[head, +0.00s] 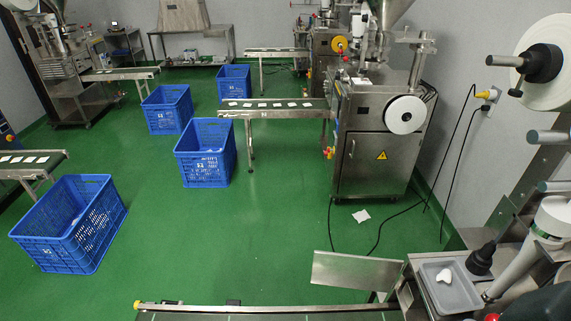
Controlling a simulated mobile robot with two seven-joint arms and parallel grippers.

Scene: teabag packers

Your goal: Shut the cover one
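I cannot tell for sure which part is the cover. A flat metal panel (355,271) stands out at a slant behind the near conveyor, at the bottom middle. It sits beside the near machine's metal top (420,303), on thin supports. The cabinet door (368,165) of the packing machine across the aisle looks closed and has a yellow warning sign. I see no left gripper. I cannot make out a right gripper; white and black parts crowd the lower right corner, and I cannot tell whether they are mine.
A grey tray (465,299) with a white item stands at the lower right. The near conveyor's rail (250,308) runs along the bottom edge. A white roll (550,62) juts out at the upper right. Several blue crates, one at left (68,223), stand on the green floor; its middle is clear.

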